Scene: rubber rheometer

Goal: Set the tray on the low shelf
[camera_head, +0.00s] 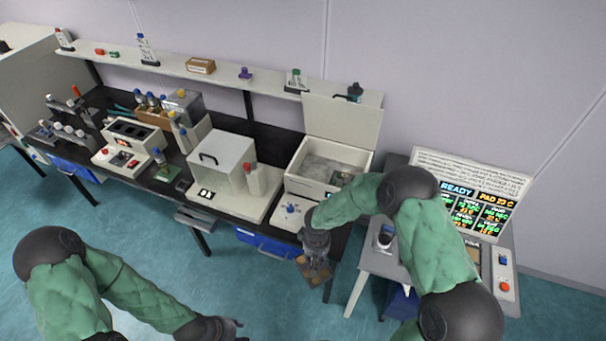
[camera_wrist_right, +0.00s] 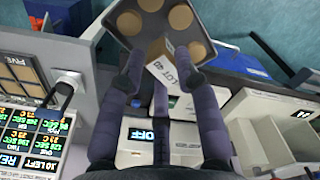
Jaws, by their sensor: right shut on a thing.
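My right gripper (camera_head: 316,250) is shut on a tray (camera_head: 313,272) and holds it in the air in front of the bench, above the floor. In the right wrist view the dark tray (camera_wrist_right: 155,27) carries several round tan discs and a small block labelled "LOT 40" (camera_wrist_right: 166,66). The fingers of the right gripper (camera_wrist_right: 163,75) close on the tray's near side. My left gripper (camera_head: 226,328) is low at the bottom of the head view, away from the tray; its fingers are too small to read. I cannot tell which surface is the low shelf.
The black bench (camera_head: 150,178) carries several instruments, including an open-lidded white box (camera_head: 328,172). A long shelf (camera_head: 225,76) runs above it. A blue bin (camera_head: 262,246) sits beneath. A side table (camera_head: 372,262) with a lit display (camera_head: 476,208) stands right. The floor in front is clear.

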